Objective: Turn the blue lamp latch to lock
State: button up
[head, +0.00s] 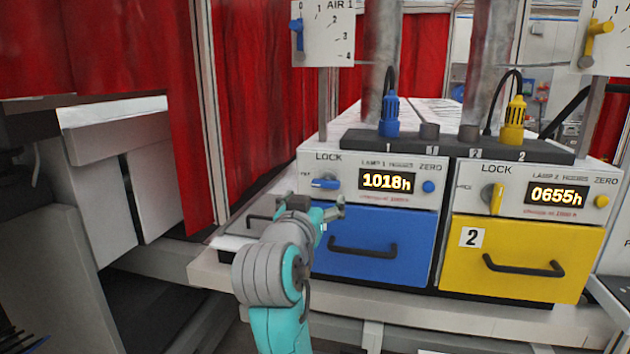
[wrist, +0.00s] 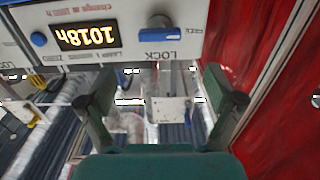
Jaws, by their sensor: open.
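The blue lamp latch (head: 325,183) is on the white panel above the blue drawer (head: 372,245), left of the display reading 1018h. Its blue handle lies level, with LOCK printed above it and a small label to its left. In the wrist view the panel is upside down, and the latch (wrist: 152,36) is at the top with LOCK below it in the picture. My gripper (head: 328,212) is open and empty, just below the latch in the head view. Its two fingers (wrist: 162,95) are spread apart in the wrist view, apart from the latch.
A yellow latch (head: 496,198) stands upright on the panel above the yellow drawer (head: 522,262). A blue button (head: 428,187) is right of the display. Both drawers have protruding black handles. Red curtains (head: 258,95) hang behind and to the left.

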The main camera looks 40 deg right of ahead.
aim_at(325, 184)
jog(key=x, duration=1)
jog(key=shift+w+d, duration=0.25)
jog(key=c, duration=1.2)
